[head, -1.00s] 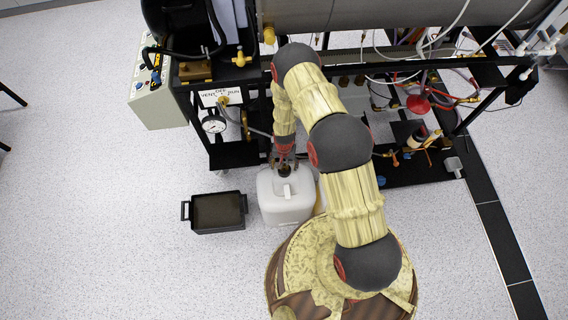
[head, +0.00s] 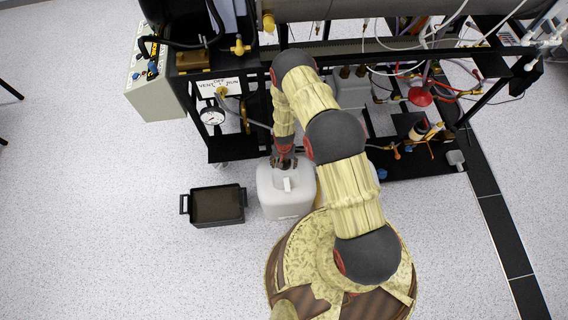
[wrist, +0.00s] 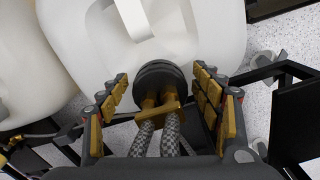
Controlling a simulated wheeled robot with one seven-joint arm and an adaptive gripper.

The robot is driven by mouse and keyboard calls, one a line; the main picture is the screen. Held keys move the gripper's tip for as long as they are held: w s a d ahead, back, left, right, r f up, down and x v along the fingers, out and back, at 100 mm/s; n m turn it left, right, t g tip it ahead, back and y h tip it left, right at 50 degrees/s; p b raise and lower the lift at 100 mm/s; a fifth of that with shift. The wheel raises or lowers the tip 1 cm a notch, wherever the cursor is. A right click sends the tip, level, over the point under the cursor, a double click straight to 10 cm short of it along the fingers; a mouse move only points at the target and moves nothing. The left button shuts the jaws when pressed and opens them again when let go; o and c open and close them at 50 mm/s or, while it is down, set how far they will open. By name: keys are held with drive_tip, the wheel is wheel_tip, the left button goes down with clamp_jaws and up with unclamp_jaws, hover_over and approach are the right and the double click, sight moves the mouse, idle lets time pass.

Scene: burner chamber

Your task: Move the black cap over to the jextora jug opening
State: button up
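The jextora jug (head: 287,203) is a white jug with a moulded handle, standing on the floor in front of the rack. It fills the upper part of the wrist view (wrist: 200,45). The black cap (wrist: 160,74) is round and ribbed, with brass fittings and two braided hoses. It is at the jug's near edge in the wrist view; I cannot tell whether it rests on the opening, which is hidden. My gripper (wrist: 161,88) is open around the cap, with gaps on both sides. In the head view my gripper (head: 284,162) is at the jug's rack-side end.
A second white container (wrist: 25,70) stands left of the jug in the wrist view. A black tray (head: 190,222) lies left of the jug. The black rack (head: 230,150), with a gauge (head: 211,115) and hoses, stands close behind.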

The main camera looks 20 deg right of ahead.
clamp_jaws()
idle(1.3)
drive_tip(key=shift+r+p, duration=0.3)
drive_tip(key=shift+r, duration=0.35)
idle(0.3)
drive_tip(key=c, duration=0.6)
unclamp_jaws()
clamp_jaws()
